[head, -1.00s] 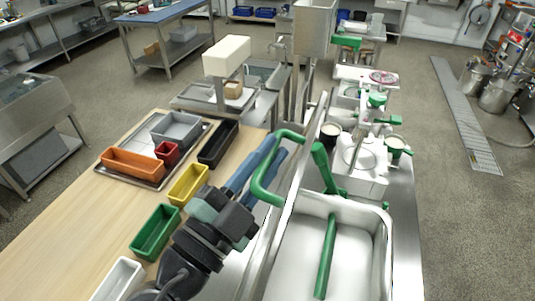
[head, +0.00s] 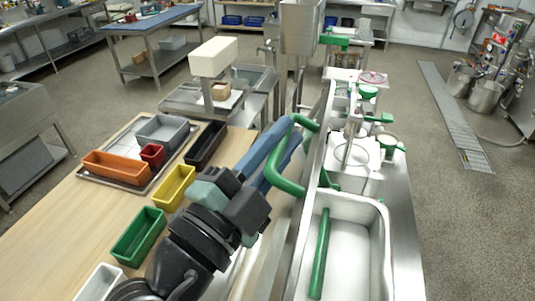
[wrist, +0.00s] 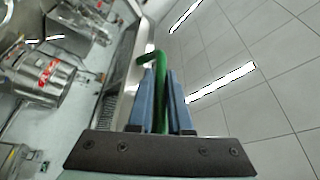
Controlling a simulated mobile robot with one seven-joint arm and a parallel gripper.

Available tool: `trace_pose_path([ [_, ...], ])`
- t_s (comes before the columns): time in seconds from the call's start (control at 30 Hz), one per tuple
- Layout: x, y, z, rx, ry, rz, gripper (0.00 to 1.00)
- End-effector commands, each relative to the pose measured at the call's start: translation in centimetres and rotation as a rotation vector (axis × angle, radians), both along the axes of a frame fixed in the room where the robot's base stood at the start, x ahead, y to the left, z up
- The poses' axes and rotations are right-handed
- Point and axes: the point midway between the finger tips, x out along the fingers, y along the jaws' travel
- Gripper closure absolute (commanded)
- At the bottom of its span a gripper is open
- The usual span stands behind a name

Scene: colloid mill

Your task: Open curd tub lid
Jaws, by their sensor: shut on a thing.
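The curd tub (head: 354,255) is a white-lined metal basin at the lower right of the head view, and its inside shows. Its lid (head: 314,165) stands up steeply along the tub's left side, seen almost edge-on as a thin metal sheet. A bent green handle (head: 284,182) sticks out from the lid's left face. My gripper (head: 289,140), with blue fingers, is shut on the handle. In the wrist view the green handle (wrist: 159,90) runs between both fingers. A green rod (head: 320,255) slants inside the tub.
A wooden table (head: 65,225) on the left holds a tray of small bins and several loose bins, including yellow (head: 174,188) and green (head: 138,236). White and green equipment (head: 352,155) stands behind the tub. Open floor lies right of the counter.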

Motion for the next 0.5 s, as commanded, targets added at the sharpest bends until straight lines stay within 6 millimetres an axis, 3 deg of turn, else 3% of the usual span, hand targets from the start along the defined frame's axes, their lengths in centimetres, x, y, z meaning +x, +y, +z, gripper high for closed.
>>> trace_pose_path([
  [0.4, -0.13, -0.32, -0.02, 0.015, -0.004, -0.003, 1.00],
  [0.43, -0.13, -0.32, -0.02, 0.015, -0.004, -0.003, 0.81],
  [0.5, -0.12, -0.31, -0.03, 0.015, -0.004, -0.003, 0.68],
])
